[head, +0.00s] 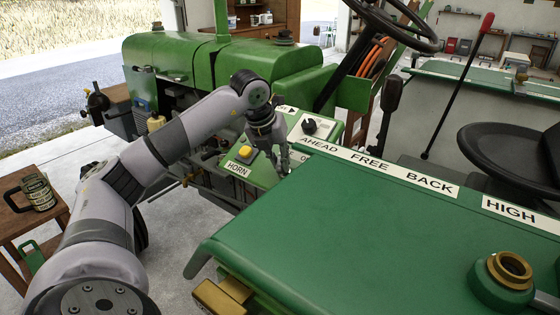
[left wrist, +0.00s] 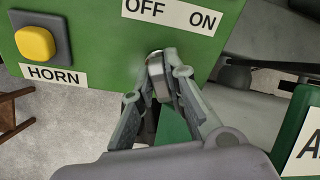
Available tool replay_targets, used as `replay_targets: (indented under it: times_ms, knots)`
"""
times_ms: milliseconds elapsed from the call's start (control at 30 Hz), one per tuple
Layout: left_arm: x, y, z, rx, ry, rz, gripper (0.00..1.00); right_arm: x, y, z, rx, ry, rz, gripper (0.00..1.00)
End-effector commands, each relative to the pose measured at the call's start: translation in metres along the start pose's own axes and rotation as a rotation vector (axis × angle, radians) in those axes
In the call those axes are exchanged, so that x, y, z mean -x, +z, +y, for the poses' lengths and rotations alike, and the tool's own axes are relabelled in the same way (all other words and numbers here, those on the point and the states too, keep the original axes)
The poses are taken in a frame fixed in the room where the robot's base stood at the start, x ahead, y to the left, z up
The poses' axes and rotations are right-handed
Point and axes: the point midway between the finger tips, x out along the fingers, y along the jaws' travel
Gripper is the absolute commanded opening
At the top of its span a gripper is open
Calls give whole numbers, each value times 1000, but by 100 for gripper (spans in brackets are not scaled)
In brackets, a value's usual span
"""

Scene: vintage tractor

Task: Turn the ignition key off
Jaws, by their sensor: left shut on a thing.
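My left gripper (head: 279,168) reaches down to the green control panel (head: 262,177) of the tractor. In the left wrist view the two fingers of the left gripper (left wrist: 161,72) are closed on a small metallic piece, the ignition key (left wrist: 156,82), just below the OFF and ON label (left wrist: 172,15). The fingers cover much of the key, and I cannot tell clearly whether it points to OFF or ON. In the head view the key is hidden by the gripper. My right gripper is not in view.
A yellow HORN button (head: 245,152) sits left of the gripper, also in the left wrist view (left wrist: 35,43). A black knob (head: 310,127) stands behind. The large green cover (head: 340,225) with AHEAD, FREE, BACK labels lies close on the right. A mug (head: 38,192) stands on a side table.

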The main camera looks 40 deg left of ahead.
Motion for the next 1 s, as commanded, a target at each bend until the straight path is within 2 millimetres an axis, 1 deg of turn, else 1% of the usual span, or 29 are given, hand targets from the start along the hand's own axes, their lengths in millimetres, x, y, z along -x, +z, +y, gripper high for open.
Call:
replay_targets:
  times_ms: [200, 233, 533, 733, 833, 933, 1000]
  knots:
    - [1, 1, 0, 4, -1, -2, 0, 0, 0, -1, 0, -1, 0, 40]
    - [1, 1, 0, 4, -1, -2, 14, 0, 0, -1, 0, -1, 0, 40]
    - [0, 1, 0, 2, 0, -1, 33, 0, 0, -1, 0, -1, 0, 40]
    - [0, 0, 0, 1, 0, -1, 33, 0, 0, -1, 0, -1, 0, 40]
    - [2, 0, 0, 0, -1, -1, 33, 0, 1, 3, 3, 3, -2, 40]
    - [10, 1, 0, 1, -1, -2, 33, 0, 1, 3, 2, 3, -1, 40]
    - [20, 2, 0, 1, -1, -4, 33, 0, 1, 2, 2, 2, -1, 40]
